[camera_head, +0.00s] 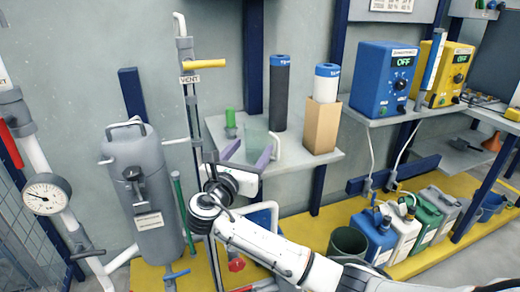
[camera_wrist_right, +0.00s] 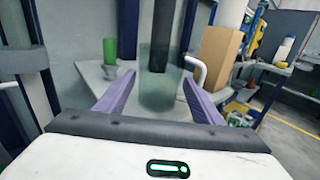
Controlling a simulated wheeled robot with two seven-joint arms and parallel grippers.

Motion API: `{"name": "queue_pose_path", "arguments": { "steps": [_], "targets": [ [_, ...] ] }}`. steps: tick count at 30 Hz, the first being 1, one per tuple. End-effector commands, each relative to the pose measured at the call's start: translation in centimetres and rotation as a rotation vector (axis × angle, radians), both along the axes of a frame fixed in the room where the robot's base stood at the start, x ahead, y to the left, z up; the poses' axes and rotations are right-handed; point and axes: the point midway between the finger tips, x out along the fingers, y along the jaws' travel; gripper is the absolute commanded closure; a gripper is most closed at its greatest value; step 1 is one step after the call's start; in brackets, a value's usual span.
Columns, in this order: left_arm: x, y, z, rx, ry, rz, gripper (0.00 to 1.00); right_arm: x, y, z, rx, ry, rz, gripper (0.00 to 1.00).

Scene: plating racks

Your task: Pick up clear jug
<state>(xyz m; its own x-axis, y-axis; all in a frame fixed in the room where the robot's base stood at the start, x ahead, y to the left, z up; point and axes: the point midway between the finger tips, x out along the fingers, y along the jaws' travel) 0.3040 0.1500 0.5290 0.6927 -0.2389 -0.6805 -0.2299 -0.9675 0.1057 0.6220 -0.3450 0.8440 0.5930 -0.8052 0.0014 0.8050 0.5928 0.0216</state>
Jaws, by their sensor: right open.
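The clear jug (camera_wrist_right: 160,88) is a see-through greenish vessel with a pale handle on its right side. It stands on the grey shelf (camera_head: 322,158), and in the head view the jug (camera_head: 256,138) shows partly behind my right gripper. My right gripper (camera_head: 246,153) is open, with purple fingers. In the right wrist view the jug's lower part appears between the two spread fingers of the gripper (camera_wrist_right: 160,100); I cannot tell whether they touch it. My left gripper is not in view.
A dark cylinder with a blue top (camera_head: 280,95) stands behind the jug. A brown box (camera_head: 321,125) bearing a white roll (camera_head: 326,83) is to its right. A small green item (camera_head: 230,120) stands to its left. A grey tank (camera_head: 147,190) and pipes are further left.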

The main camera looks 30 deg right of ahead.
Motion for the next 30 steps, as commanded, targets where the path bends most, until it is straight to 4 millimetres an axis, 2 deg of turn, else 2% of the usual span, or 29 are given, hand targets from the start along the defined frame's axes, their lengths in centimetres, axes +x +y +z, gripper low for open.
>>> {"name": "queue_pose_path", "arguments": {
  "steps": [5, 12, 20, 25, 30],
  "targets": [
    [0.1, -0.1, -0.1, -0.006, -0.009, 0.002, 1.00, 0.8, -1.2, -0.3, 0.000, -0.001, -0.001, 0.39],
    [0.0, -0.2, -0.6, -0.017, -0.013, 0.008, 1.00, 2.8, -4.0, -0.6, 0.002, -0.001, 0.000, 0.39],
    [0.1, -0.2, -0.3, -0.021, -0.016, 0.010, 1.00, 3.1, -4.4, -0.4, 0.003, -0.001, 0.002, 0.39],
    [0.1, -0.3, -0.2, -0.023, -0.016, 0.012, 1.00, 3.1, -4.4, -0.5, 0.003, -0.001, 0.002, 0.66],
    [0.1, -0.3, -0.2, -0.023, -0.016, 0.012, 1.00, 3.1, -4.4, -0.4, 0.003, -0.001, 0.002, 0.67]
  ]
}}
